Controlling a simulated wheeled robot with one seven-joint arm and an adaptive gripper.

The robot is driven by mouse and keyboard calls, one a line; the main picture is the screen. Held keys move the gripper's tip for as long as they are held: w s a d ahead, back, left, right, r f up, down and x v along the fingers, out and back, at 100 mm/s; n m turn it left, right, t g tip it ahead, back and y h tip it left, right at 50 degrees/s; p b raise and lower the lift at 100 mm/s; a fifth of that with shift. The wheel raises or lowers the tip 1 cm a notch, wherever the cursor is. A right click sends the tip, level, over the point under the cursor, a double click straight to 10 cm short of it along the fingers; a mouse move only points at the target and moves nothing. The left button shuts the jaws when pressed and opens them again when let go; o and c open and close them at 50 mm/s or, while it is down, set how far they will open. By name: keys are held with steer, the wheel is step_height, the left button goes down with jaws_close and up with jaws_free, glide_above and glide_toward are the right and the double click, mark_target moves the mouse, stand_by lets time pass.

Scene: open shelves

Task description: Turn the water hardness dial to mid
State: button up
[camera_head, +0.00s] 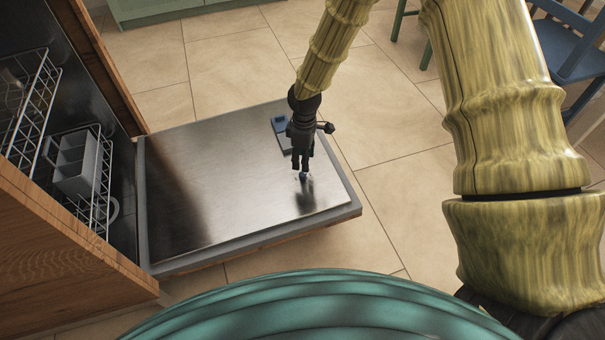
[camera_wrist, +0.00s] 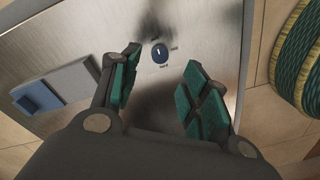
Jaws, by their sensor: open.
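The water hardness dial (camera_wrist: 159,53) is a small round dark blue knob with a light pointer mark, set on the metal inner face of the lowered dishwasher door (camera_head: 215,190). Small labels stand around it, too small to read for certain. In the wrist view it shows just beyond and between my fingertips. My gripper (camera_head: 301,172) points down over the right part of the door, close above the dial. In the wrist view its green-padded fingers (camera_wrist: 158,82) are spread apart with nothing between them. In the head view the dial is a small blue spot (camera_head: 303,176) under the fingertips.
A grey dispenser with a blue part (camera_wrist: 36,98) lies on the door beside the dial. The dishwasher's wire racks (camera_head: 98,205) stand at left, holding a grey basket (camera_head: 75,165). Blue chair (camera_head: 570,50) is at upper right. Tiled floor (camera_head: 385,130) is clear beyond the door.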

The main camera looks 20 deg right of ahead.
mark_target(303, 174)
step_height(303, 174, down, 7)
steer(key=b, duration=0.2)
steer(key=shift+s+b, duration=0.1)
steer(key=shift+b, duration=0.2)
steer(key=shift+a, duration=0.1)
steer(key=shift+r, duration=0.1)
jaws_close()
